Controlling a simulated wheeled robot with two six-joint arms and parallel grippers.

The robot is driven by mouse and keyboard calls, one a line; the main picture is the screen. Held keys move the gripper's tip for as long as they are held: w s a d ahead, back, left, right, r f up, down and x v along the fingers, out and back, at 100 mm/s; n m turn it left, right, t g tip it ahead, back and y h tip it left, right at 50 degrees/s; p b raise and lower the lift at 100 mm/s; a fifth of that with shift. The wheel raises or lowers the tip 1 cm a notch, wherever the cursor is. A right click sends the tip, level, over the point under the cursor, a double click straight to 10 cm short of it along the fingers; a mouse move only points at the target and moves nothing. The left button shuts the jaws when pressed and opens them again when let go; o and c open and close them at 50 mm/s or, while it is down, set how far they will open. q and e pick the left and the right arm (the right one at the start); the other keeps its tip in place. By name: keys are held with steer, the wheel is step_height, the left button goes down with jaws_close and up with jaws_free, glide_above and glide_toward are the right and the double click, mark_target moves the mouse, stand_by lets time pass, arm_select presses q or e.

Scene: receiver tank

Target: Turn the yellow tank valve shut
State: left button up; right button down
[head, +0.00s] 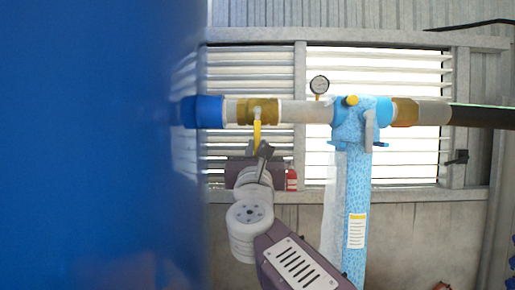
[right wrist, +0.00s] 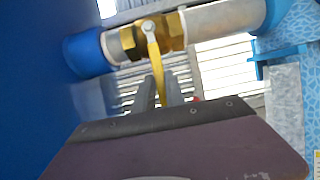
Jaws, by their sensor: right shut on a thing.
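The yellow valve handle (head: 257,134) hangs down from the brass valve body (head: 246,111) on the horizontal pipe. It also shows in the right wrist view (right wrist: 154,53), below a round pale pivot on the brass body (right wrist: 174,30). My right gripper (head: 262,150) reaches up from below and is shut on the lower part of the handle. In the right wrist view its two grey fingers (right wrist: 158,88) stand on both sides of the handle. The handle points nearly straight down, across the pipe. My left gripper is not in view.
A large blue tank (head: 100,150) fills the left of the head view, close to the valve. A pressure gauge (head: 319,85) stands on the pipe. A blue speckled vertical filter (head: 356,190) stands to the right of my right arm. Louvred windows (head: 400,65) lie behind.

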steer(key=shift+f, duration=0.1)
steer(key=c, duration=1.4)
jaws_free()
steer(key=b+v, duration=0.6)
steer(key=v, duration=0.3)
steer(key=shift+s, duration=0.2)
steer(key=shift+w+a, duration=0.1)
